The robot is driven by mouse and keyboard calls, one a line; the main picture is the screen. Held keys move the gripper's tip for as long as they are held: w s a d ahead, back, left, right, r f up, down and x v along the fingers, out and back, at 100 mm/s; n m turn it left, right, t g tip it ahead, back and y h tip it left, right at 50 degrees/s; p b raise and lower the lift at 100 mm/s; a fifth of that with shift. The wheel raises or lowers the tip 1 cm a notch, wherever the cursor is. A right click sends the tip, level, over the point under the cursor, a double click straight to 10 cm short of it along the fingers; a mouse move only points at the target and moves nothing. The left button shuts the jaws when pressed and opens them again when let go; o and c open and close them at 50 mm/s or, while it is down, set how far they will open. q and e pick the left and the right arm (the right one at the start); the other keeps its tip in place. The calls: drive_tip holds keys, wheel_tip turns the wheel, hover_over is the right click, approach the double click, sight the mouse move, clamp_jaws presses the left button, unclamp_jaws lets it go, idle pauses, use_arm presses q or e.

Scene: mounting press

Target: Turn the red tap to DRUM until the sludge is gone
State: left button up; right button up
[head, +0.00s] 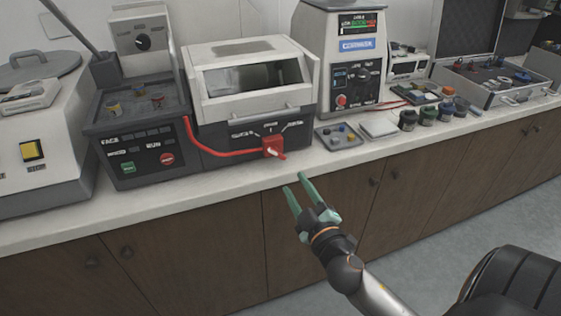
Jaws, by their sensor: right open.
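The red tap (273,147) is on the front of the grey and white boxy machine (215,70), at its lower right. Its short handle points down and to the right. Labels stand around it, but they are too small to read surely. A red hose (222,153) runs from the tap leftward and up. My right gripper (297,187) has green fingers, is open and empty, and is in front of the counter edge, below and right of the tap, apart from it. I cannot make out any sludge. My left gripper is not in view.
A control unit (135,142) with green and red buttons stands left of the machine. A tall press (340,60) stands to the right. A small tray (338,137), dark jars (428,115) and an open case (490,85) lie further right. The counter's front strip (235,178) is clear.

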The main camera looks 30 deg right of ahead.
sight(278, 155)
drive_tip(key=p+x, duration=0.1)
drive_tip(key=x, duration=0.9)
drive_tip(key=shift+w, duration=0.35)
drive_tip(key=shift+f, duration=0.1)
clamp_jaws()
